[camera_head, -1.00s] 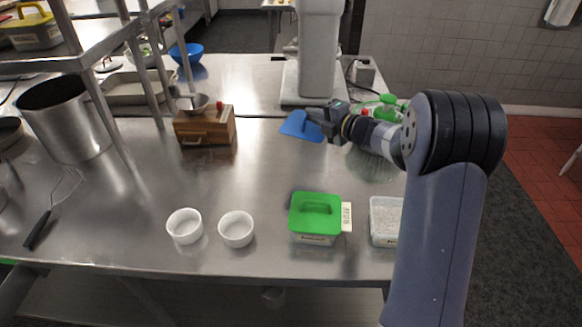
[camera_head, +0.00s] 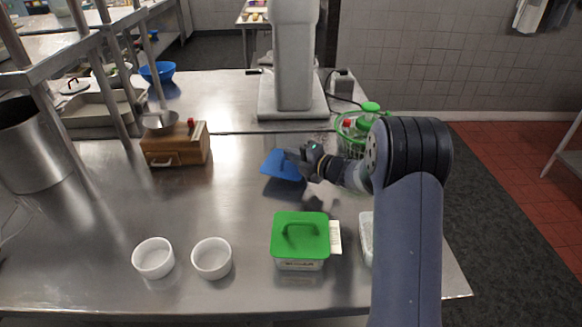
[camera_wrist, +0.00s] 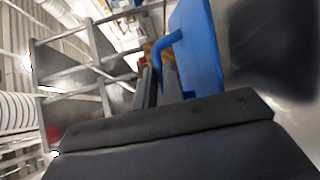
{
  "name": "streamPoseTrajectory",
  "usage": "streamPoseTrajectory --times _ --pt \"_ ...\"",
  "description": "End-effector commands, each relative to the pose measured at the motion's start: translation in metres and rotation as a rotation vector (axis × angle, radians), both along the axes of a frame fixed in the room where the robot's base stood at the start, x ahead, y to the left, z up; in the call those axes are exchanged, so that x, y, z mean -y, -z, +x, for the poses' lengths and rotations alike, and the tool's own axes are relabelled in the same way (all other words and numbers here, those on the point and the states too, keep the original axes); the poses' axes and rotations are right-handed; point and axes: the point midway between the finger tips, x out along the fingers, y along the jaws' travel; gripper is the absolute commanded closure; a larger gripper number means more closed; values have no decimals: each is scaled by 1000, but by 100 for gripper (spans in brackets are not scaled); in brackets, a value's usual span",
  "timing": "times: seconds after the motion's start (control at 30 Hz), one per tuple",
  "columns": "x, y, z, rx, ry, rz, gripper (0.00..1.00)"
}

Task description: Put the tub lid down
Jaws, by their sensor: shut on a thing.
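A blue tub lid (camera_head: 281,166) is held above the steel table by my gripper (camera_head: 300,160), near the table's middle. In the wrist view the blue lid (camera_wrist: 200,50) stands on edge at the upper right, with its loop handle between the fingers of my gripper (camera_wrist: 160,75). The lid looks tilted. A tub with a green lid (camera_head: 300,238) sits closer to the front edge. A second tub (camera_head: 366,238), light and without a visible lid, is to its right, mostly hidden by my arm.
Two white bowls (camera_head: 153,258) (camera_head: 212,258) stand at the front left. A wooden box (camera_head: 175,145), a steel pot (camera_head: 30,145) and a shelf are farther left. A grey stand mixer (camera_head: 292,70) and a green-topped spinner (camera_head: 365,122) stand behind. Steel table (camera_head: 215,200) between is clear.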

Motion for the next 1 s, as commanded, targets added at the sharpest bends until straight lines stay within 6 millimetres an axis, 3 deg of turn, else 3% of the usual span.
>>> streamPoseTrajectory --times 0.27,0.63,0.67,0.7,0.9,1.0 --pt "0 34 0 -3 1 1 100" --pt "0 39 0 0 1 0 100" --pt "0 38 0 0 1 0 89" --pt "0 38 0 -1 0 1 86" --pt "0 37 0 -1 0 1 69" --pt "0 37 0 -1 0 1 69"
